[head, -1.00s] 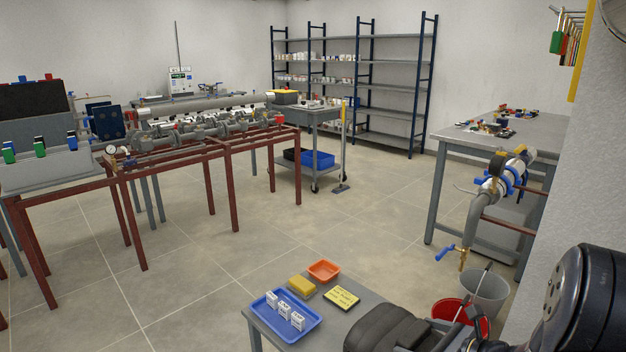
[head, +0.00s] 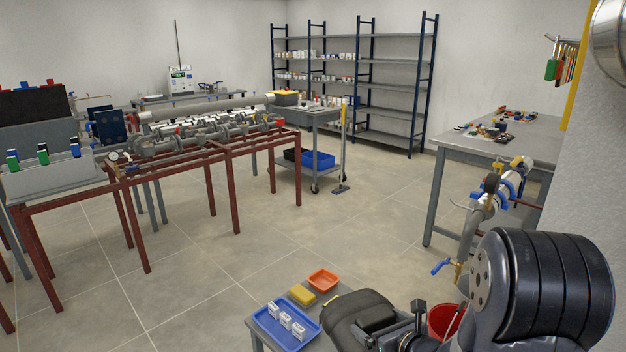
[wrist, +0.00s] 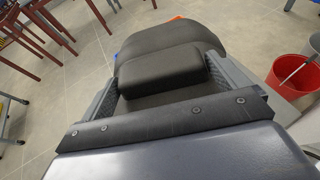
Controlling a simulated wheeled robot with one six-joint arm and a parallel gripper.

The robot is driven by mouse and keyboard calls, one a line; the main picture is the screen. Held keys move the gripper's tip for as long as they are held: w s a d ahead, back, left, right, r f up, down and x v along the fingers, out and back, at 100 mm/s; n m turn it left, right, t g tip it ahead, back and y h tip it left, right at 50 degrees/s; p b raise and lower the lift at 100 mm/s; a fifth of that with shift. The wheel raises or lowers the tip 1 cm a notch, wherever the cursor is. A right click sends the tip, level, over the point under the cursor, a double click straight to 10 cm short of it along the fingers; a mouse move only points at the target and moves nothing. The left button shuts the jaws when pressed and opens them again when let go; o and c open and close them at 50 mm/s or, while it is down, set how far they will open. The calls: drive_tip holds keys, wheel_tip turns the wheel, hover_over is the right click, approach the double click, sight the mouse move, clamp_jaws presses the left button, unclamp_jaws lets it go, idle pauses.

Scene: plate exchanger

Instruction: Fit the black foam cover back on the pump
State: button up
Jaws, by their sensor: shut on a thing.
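The black foam cover (head: 350,308) is a dark, rounded, padded piece with a raised block on it. My gripper (head: 385,328) is shut on it and holds it at the lower middle of the head view, in front of the small grey table. In the wrist view the cover (wrist: 165,45) sits between the two grey fingers of my gripper (wrist: 175,85), and its far end reaches past them. The cover's underside is hidden. I cannot tell for sure which unit is the pump.
A red bucket (head: 440,318) and pipework (head: 475,228) stand at right. The red-framed pipe rack (head: 235,190) is at left. The middle floor is clear.

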drive_tip(key=shift+m+h, duration=0.6)
drive_tip(key=r+p, duration=0.2)
drive_tip(key=r, duration=0.1)
drive_tip(key=r+p, duration=0.2)
drive_tip(key=r, duration=0.1)
drive_tip(key=r+p, duration=0.2)
drive_tip(key=r, duration=0.2)
drive_tip(key=shift+w+r, duration=0.1)
drive_tip(key=shift+w, duration=0.3)
